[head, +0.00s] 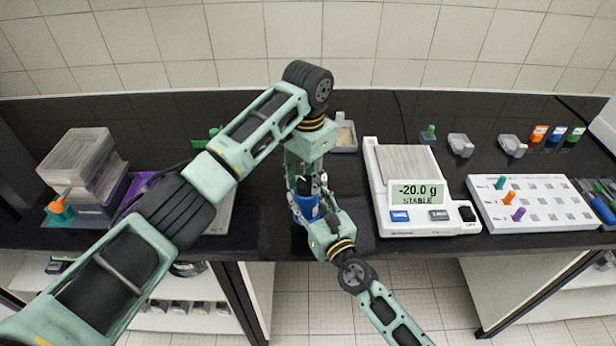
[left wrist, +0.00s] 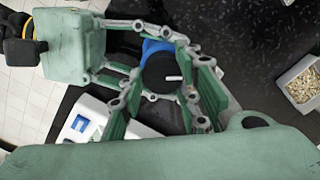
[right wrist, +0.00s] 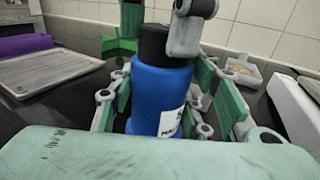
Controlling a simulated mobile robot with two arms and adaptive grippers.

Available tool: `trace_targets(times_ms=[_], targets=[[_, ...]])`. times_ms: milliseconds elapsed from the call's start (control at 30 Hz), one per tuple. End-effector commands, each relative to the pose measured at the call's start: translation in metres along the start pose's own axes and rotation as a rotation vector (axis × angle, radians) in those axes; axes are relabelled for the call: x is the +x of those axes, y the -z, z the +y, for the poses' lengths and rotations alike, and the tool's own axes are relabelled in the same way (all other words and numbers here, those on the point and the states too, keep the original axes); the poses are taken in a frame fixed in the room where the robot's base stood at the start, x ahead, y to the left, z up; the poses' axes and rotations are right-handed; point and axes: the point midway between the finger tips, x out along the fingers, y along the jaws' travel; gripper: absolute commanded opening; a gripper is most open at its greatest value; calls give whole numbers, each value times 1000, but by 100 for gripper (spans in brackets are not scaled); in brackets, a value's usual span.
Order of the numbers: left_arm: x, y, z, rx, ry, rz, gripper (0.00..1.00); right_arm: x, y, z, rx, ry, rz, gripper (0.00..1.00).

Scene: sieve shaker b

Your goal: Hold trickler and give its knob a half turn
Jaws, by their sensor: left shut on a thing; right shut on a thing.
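The trickler is a blue bottle (head: 304,208) with a black knob on top. It stands upright at the front of the black bench, partly hidden by both grippers. My right gripper (head: 317,210) comes in low from the front and is shut around the blue body (right wrist: 160,92), which has a white label. My left gripper (head: 306,182) comes down from above and is shut on the black knob (left wrist: 160,72). A white mark on the knob points right in the left wrist view. In the right wrist view a left finger covers the knob's right side (right wrist: 153,42).
A white balance (head: 400,215) reading -20.0 g stands right of the trickler, with a white rack (head: 540,205) beyond it. A grey tray of grains (head: 344,137) lies behind. Stacked clear boxes (head: 82,165) stand at the left. The bench's front edge is close.

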Motion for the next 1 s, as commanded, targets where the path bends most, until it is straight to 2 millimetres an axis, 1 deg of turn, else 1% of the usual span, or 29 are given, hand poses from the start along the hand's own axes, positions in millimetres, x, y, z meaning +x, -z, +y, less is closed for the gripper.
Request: trace_targets(times_ms=[33, 1000], targets=[[-1, 2, 5, 52, -7, 8, 5, 0, 0, 5, 1, -10, 1, 0], [-1, -3, 5, 975, -7, 8, 5, 1, 1, 4, 2, -8, 3, 0]])
